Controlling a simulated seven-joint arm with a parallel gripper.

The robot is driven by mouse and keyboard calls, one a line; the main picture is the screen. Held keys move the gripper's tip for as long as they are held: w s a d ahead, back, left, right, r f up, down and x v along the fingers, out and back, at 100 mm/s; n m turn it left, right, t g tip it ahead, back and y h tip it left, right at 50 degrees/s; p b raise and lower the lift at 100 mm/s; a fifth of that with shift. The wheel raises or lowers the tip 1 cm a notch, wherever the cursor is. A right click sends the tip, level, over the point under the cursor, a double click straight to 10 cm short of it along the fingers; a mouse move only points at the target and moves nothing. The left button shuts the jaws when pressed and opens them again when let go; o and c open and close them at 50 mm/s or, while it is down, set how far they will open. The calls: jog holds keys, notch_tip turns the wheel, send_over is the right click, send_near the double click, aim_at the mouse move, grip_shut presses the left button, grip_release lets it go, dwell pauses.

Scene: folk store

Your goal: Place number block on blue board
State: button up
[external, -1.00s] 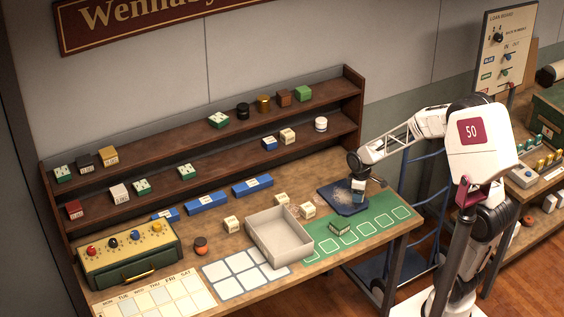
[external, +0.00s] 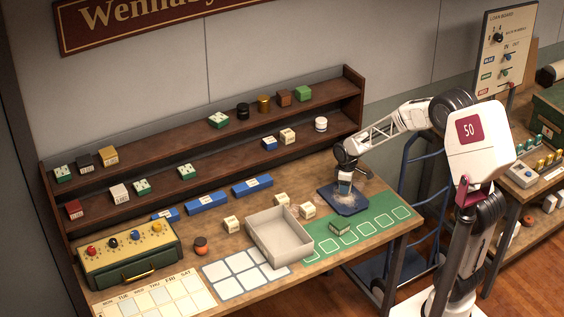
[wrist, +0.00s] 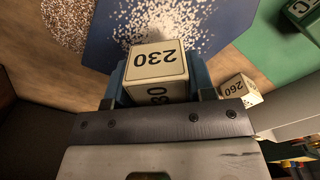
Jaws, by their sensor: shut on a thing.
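My gripper (external: 344,184) is shut on a cream number block (wrist: 157,64) marked 230. In the wrist view the block sits between the two fingers, with its numbered faces showing. In the external view my gripper hangs over the blue board (external: 352,210), which lies on the table. The block appears a little above the board, but the exact gap cannot be told. White granules are scattered on the blue board (wrist: 105,45). Part of the board is hidden behind my gripper and the block.
A cream block (wrist: 238,90) marked 260 stands beside the board. A grey open tray (external: 279,236) is to the left. A green mat (external: 317,250) with white outlines and a dark green block (external: 340,228) lies in front. A speckled pile (wrist: 67,22) is near the board.

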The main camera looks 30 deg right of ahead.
aim_at(344, 197)
jog(key=shift+f, duration=1.75)
jog(key=shift+f, duration=0.1)
jog(key=o, duration=0.9)
notch_tip(344, 197, up, 12)
